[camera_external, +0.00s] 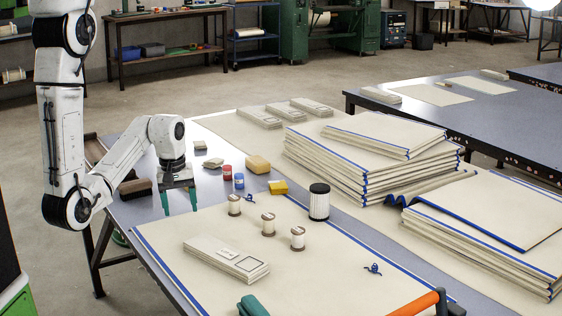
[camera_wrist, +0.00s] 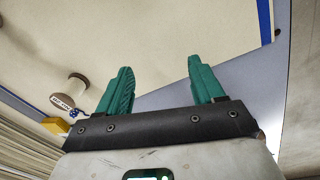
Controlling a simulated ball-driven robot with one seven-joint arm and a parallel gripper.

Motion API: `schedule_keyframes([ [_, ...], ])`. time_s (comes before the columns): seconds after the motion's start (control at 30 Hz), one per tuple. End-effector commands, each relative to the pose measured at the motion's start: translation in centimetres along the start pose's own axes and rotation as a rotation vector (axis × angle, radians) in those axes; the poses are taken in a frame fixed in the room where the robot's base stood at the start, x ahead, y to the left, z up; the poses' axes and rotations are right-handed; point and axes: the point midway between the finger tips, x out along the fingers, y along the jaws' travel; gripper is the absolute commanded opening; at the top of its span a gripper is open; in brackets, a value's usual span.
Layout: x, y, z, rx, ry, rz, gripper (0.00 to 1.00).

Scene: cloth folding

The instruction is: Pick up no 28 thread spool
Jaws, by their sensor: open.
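Three pale thread spools with brown ends stand on the cream cloth: a left spool (camera_external: 234,205), a middle spool (camera_external: 268,224) and a right spool (camera_external: 298,239). A small tag on blue string (camera_external: 249,198) lies beside the left spool. In the wrist view one spool (camera_wrist: 70,91) shows at the left, with a white oval tag (camera_wrist: 62,102) beside it. The tag's print is too small to read surely. My gripper (camera_external: 180,204) has green fingers, open and empty, pointing down above the table's left part, left of the spools. In the wrist view its fingertips (camera_wrist: 160,66) are wide apart.
A black-lidded white container (camera_external: 319,203) stands behind the right spool. A folded cloth stack (camera_external: 226,258) lies in front. Yellow blocks (camera_external: 278,187) and red and blue jars (camera_external: 227,173) sit behind. Tall blue-edged cloth stacks (camera_external: 360,160) fill the right.

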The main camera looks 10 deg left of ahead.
Motion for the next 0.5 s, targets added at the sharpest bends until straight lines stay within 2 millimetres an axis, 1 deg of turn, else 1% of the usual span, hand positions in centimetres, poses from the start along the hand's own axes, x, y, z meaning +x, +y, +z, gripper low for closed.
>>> schedule_keyframes([
  [0.03,-1.0,1.6,-0.6,-0.072,-0.003,0.002,0.67],
  [0.17,-2.3,5.3,-1.6,-0.303,-0.019,-0.009,0.67],
  [0.3,-4.0,9.1,-2.4,-0.551,-0.022,-0.032,0.67],
  [0.4,-5.2,11.5,-2.8,-0.713,-0.016,-0.05,0.67],
  [0.5,-6.2,13.3,-3.0,-0.844,-0.005,-0.064,0.67],
])
